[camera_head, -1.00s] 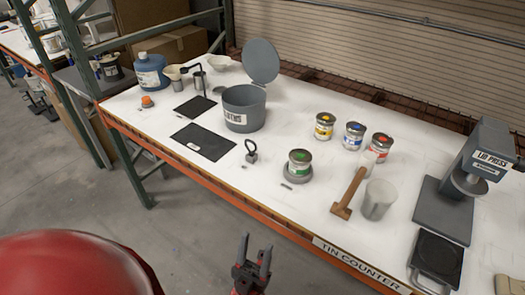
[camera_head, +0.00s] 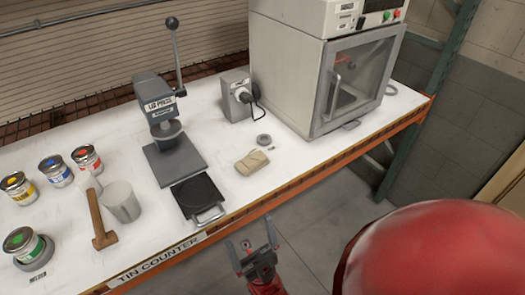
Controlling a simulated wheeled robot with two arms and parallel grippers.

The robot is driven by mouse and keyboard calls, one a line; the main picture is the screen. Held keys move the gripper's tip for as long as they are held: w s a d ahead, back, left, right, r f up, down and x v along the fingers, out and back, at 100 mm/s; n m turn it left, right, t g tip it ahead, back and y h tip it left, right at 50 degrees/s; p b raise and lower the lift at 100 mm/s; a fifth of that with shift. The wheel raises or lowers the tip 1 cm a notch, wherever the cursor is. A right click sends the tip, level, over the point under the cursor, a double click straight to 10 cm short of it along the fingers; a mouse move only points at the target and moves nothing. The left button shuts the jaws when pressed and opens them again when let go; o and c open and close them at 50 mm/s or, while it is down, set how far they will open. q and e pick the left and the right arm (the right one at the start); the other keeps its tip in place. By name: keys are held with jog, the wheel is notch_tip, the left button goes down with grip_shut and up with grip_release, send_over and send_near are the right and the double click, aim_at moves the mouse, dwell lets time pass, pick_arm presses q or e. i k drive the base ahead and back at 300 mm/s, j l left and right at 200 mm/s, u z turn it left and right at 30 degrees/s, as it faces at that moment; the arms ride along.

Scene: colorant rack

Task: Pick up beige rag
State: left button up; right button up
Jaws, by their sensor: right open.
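The beige rag (camera_head: 252,162) lies folded on the white counter, right of the lid press and near the front edge. My right gripper (camera_head: 252,250) is open and empty in front of the counter's front edge, below the rag in the picture and apart from it. My left gripper is not in view.
The lid press (camera_head: 165,125) and a black plate with a handle (camera_head: 198,195) stand left of the rag. A grey tape roll (camera_head: 263,140) lies just behind it. A large oven-like cabinet (camera_head: 335,80) stands at the right. A mallet (camera_head: 98,220), a cup (camera_head: 122,202) and several tins are at the left.

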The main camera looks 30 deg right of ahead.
aim_at(251, 164)
jog(key=z, duration=0.9)
jog(key=l+u, duration=0.25)
jog(key=i+l, duration=0.05)
jog(key=l, duration=0.05)
